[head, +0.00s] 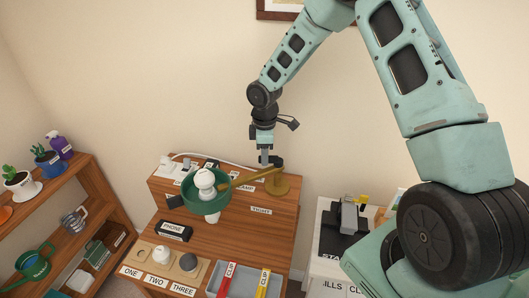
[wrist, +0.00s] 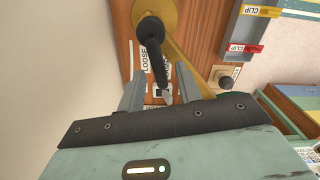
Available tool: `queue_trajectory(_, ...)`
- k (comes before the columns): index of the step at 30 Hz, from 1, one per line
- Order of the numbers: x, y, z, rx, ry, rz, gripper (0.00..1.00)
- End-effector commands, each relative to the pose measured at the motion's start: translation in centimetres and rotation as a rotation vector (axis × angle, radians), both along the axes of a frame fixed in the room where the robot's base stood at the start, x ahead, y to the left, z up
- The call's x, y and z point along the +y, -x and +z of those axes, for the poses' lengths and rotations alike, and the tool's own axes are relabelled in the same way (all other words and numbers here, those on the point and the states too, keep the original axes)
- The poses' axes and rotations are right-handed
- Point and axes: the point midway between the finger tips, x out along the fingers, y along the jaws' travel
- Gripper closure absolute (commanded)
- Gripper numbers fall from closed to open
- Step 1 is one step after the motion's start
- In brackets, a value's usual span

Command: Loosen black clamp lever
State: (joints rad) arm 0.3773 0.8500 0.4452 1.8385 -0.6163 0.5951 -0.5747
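The black clamp lever (wrist: 150,32) shows in the wrist view as a dark rounded knob on a short stem, standing on the brass lamp base (wrist: 172,12). My gripper (wrist: 160,72) is open, its two grey fingers apart with the lever's stem in the gap between them. I see no finger pressed on it. A brass arm (head: 245,179) runs from the base to a green shade (head: 180,197) with a white bulb (head: 205,180).
A label reading LOOSE (wrist: 145,58) lies beside the lever. The wooden desk (head: 225,240) holds a PHONE block (head: 174,231) and a grey tray (head: 244,281) with red and yellow clips. A shelf with plants stands left; a white cabinet stands right.

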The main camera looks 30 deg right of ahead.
Motion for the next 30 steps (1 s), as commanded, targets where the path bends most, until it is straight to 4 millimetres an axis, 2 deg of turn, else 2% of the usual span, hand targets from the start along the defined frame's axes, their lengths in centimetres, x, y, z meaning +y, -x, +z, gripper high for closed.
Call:
queue_trajectory(4, 0.06, 0.00, -0.74, 0.000, 0.000, 0.001, 0.65)
queue_trajectory(12, 0.03, -0.01, -0.89, -0.001, 0.001, 0.001, 0.65)
queue_trajectory(13, 0.03, -0.01, -0.89, -0.001, 0.001, 0.000, 0.71)
queue_trajectory(16, 0.03, -0.01, -0.88, -0.001, 0.001, 0.000, 0.99)
queue_trajectory(22, -0.02, -0.09, -0.95, -0.002, 0.001, -0.016, 1.00)
queue_trajectory(30, -0.69, -0.96, -1.01, -0.002, 0.000, -0.248, 1.00)
